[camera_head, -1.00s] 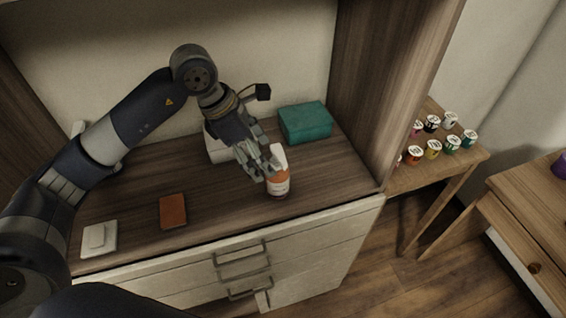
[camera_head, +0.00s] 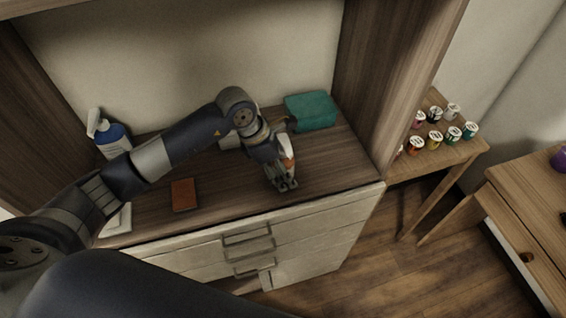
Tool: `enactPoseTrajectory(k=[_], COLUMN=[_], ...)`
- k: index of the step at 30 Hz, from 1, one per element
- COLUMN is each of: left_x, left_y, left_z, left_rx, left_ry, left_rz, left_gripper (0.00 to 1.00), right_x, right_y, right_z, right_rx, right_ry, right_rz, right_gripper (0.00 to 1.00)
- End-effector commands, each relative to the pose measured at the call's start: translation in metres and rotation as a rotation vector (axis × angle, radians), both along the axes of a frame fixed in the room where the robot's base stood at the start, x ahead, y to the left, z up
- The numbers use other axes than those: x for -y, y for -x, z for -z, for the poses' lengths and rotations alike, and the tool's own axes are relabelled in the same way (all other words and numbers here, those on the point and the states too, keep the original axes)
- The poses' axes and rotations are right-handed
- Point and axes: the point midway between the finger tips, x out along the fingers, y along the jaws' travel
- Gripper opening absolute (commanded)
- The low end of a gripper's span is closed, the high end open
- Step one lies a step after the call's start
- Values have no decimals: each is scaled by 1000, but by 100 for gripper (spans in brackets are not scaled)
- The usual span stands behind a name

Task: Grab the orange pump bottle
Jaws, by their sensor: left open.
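The orange pump bottle (camera_head: 288,161) stands near the front right of the wooden counter top (camera_head: 236,196). Its white pump head and a bit of orange show; the rest is hidden behind my left gripper. My left gripper (camera_head: 284,184) is low at the bottle, its fingers pointing down towards the counter and overlapping the bottle in the view. It is open; whether its fingers touch the bottle I cannot tell. My right gripper is out of view.
A teal box (camera_head: 311,111) stands behind the bottle near the right side panel. A brown flat block (camera_head: 184,194) and a white item (camera_head: 117,220) lie at the front left. Several small cups (camera_head: 435,140) stand on a side table.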

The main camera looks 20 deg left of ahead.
Motion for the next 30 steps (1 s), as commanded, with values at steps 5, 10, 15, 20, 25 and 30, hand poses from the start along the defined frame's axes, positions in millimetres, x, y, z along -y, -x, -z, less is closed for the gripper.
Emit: enactPoseTrajectory(k=[5,10,15,20,25,30], left_x=[0,0,0,0,0,0], left_y=[0,0,0,-1,-1,-2], left_z=[0,0,-1,-2,-11,-33], left_rx=[0,0,1,3,5,8], left_ry=[0,0,0,1,0,0], left_rz=[0,0,0,-1,0,1], left_gripper=[53,18,18,18,18,18], right_x=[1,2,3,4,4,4], right_y=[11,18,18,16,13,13], right_z=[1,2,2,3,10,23], right_rx=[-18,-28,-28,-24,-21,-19], right_ry=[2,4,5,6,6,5], right_rz=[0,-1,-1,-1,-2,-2], right_gripper=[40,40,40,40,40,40])
